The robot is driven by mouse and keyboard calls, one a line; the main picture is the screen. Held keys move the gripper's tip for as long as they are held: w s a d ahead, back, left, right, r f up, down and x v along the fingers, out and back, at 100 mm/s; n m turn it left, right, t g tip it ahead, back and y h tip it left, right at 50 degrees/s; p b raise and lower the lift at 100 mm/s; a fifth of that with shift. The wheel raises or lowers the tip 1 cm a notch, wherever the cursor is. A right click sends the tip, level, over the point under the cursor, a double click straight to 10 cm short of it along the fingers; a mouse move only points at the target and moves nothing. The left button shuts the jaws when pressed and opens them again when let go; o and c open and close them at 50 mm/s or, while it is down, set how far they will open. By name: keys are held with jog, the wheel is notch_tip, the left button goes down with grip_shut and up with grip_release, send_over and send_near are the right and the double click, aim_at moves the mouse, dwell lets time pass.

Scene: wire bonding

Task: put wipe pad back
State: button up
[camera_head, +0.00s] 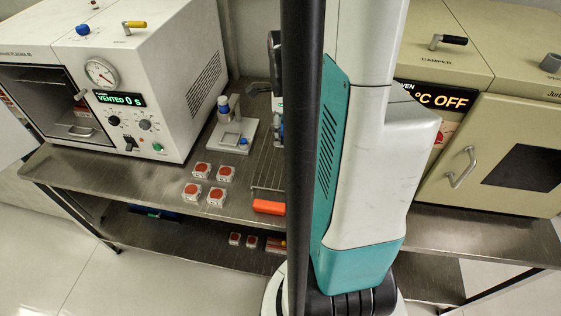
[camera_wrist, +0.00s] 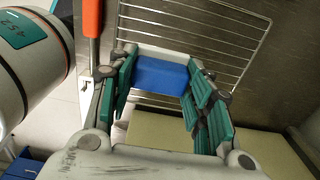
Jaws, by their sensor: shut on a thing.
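The wipe pad (camera_wrist: 160,77), a blue block, sits between the fingers of my gripper (camera_wrist: 163,82) in the wrist view. The fingers, with green pads, are shut on its two sides. A pale edge shows just beyond the pad; I cannot tell whether it is part of it. The pad appears over or beside a wire rack (camera_wrist: 225,25), and I cannot tell whether it touches anything. In the head view my arm and a dark post hide most of the gripper and pad.
An orange bar (camera_head: 269,206) lies at the rack's front edge on the steel table (camera_head: 130,172). Several small red-topped pieces (camera_head: 216,196) and a white stand (camera_head: 234,135) are left of it. A plasma machine (camera_head: 150,75) stands left and a beige oven (camera_head: 510,150) right.

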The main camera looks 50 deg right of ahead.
notch_tip(320, 180, down, 13)
jog(key=b, duration=0.4)
jog(key=shift+r, duration=0.1)
jog(key=o, duration=1)
notch_tip(320, 180, up, 12)
jog(key=p, duration=0.4)
